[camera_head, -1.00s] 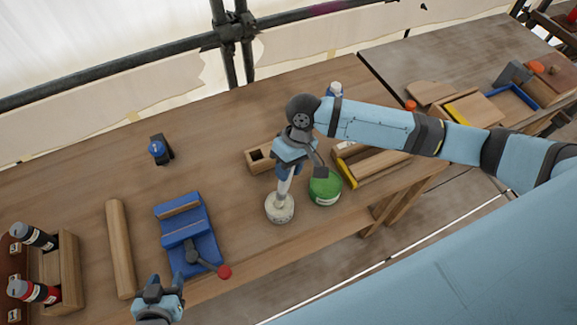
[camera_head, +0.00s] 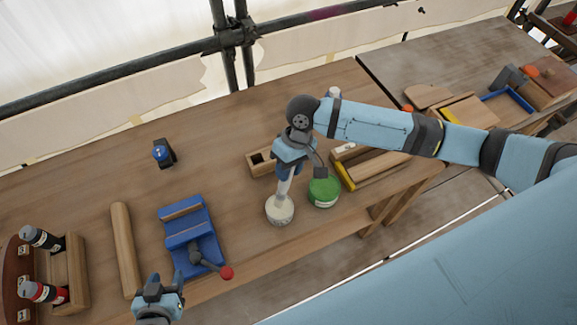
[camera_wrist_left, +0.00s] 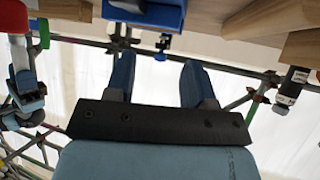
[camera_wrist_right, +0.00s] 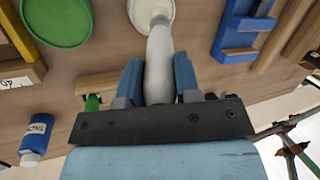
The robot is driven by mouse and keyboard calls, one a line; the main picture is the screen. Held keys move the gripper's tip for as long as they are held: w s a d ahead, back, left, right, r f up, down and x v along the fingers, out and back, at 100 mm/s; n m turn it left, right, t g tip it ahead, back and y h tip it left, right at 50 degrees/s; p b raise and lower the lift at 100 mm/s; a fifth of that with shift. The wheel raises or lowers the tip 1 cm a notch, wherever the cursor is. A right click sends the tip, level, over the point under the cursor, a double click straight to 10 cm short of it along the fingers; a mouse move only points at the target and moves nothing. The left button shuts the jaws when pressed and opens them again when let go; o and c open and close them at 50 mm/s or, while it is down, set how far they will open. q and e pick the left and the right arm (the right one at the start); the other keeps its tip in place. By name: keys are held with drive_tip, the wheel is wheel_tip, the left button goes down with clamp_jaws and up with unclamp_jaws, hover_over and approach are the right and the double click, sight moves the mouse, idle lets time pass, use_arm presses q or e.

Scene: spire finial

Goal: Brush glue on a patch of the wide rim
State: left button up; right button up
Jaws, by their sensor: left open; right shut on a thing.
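My right gripper (camera_head: 287,172) is shut on a pale brush-like handle (camera_wrist_right: 160,60) pointing down. Its lower end meets a round whitish pot (camera_head: 280,211) on the bench; whether it is inside or just above I cannot tell. The pot also shows in the right wrist view (camera_wrist_right: 150,10). A green round-topped container (camera_head: 324,191) stands right beside the pot. My left gripper (camera_head: 160,282) is open and empty near the bench's front edge, below a blue clamp-like fixture (camera_head: 190,230) with a red-knobbed lever. I cannot make out a wide rim for sure.
A wooden rod (camera_head: 124,250) lies left of the fixture. A wooden rack (camera_head: 75,275) with bottles is at far left. A small black-and-blue item (camera_head: 163,153) stands behind. A wooden block with a hole (camera_head: 260,162) is near my right gripper. The back middle is clear.

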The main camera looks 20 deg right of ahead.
drive_tip(key=shift+r+b, duration=0.3)
drive_tip(key=shift+r, duration=2.1)
